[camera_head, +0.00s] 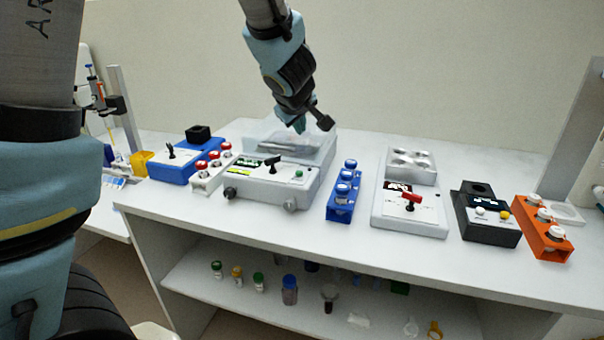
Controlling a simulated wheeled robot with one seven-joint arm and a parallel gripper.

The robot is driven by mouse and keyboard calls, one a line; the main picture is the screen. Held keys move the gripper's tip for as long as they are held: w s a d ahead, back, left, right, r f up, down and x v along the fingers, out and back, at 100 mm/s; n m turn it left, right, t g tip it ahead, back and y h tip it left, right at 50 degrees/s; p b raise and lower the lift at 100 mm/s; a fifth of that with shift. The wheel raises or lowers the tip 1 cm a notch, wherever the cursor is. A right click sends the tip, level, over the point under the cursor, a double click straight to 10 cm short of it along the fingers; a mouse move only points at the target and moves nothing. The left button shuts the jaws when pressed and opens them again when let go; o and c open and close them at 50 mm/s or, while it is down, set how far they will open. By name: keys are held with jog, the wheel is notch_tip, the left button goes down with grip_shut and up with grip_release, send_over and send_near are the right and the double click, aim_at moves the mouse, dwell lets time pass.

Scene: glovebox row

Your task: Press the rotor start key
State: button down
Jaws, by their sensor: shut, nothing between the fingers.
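A light grey machine (262,189) with a clear lid (282,141) stands on the bench, left of the middle. Its sloped front panel carries a small green display, a black lever (272,163) and a round green key (299,174). No label on the key is readable, so I cannot tell for sure that it is the rotor start key. My gripper (299,126) points down over the clear lid, behind and above the green key, apart from the key in the picture. It looks shut and empty; its fingertips are small and partly hidden by its own body.
A blue device (176,168) and a white rack with red-capped vials (207,172) stand left. To the right are a blue rack (341,206), a grey device with a red lever (410,215), a black device (485,220) and an orange rack (545,243). The front bench strip is clear.

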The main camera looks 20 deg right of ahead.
aim_at(299, 173)
notch_tip(299, 173, down, 9)
jog(key=b, duration=0.9)
dwell(1.9)
jog(key=shift+f+b, duration=0.3)
jog(key=shift+f, duration=0.05)
